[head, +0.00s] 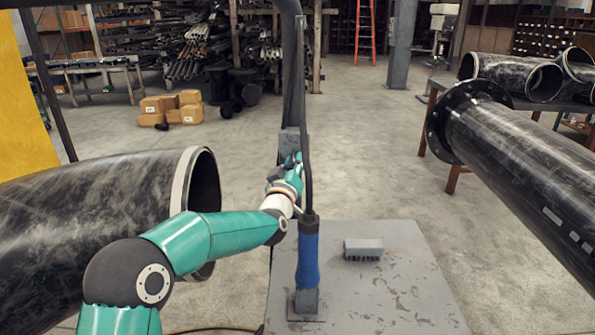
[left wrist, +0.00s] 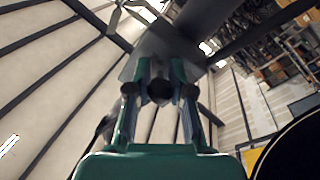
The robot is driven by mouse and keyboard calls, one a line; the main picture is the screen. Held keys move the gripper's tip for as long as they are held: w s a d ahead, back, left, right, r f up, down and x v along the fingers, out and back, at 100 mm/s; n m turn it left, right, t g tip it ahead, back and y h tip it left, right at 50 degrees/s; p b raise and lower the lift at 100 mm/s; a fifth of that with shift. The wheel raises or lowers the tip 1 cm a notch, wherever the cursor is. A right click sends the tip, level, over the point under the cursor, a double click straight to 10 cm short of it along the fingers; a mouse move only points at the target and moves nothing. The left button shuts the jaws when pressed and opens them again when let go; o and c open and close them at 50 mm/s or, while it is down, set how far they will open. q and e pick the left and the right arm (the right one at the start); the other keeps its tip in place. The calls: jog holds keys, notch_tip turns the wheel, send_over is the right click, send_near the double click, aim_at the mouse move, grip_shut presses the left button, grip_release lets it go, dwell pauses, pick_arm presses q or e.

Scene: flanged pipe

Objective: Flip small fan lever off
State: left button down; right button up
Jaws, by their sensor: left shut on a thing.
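My left arm reaches from the lower left in the head view to a grey post behind the black hose. My left gripper (head: 286,172) is at the front of that post, partly hidden by its own wrist and the hose. In the left wrist view its two fingers (left wrist: 160,86) are closed around a dark round-ended knob (left wrist: 160,93), which may be the small fan lever. The grey bracket (left wrist: 150,58) lies just beyond the fingertips. Which way the lever points cannot be told. My right gripper is not in view.
A blue-handled tool (head: 308,262) stands upright on the grey metal plate (head: 405,300), joined to a black hose (head: 307,130). A brush (head: 363,247) lies beside it. A large black pipe (head: 95,215) is at left; a flanged pipe (head: 525,160) is at right.

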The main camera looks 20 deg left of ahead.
pick_arm(q)
jog(key=shift+f, duration=0.15)
jog(key=c, duration=1.1)
grip_release()
jog(key=shift+o, duration=0.2)
jog(key=shift+s, duration=0.1)
jog(key=s+f, duration=0.1)
jog(key=s, duration=0.6)
jog(key=shift+d, duration=0.35)
jog(key=shift+s, duration=0.1)
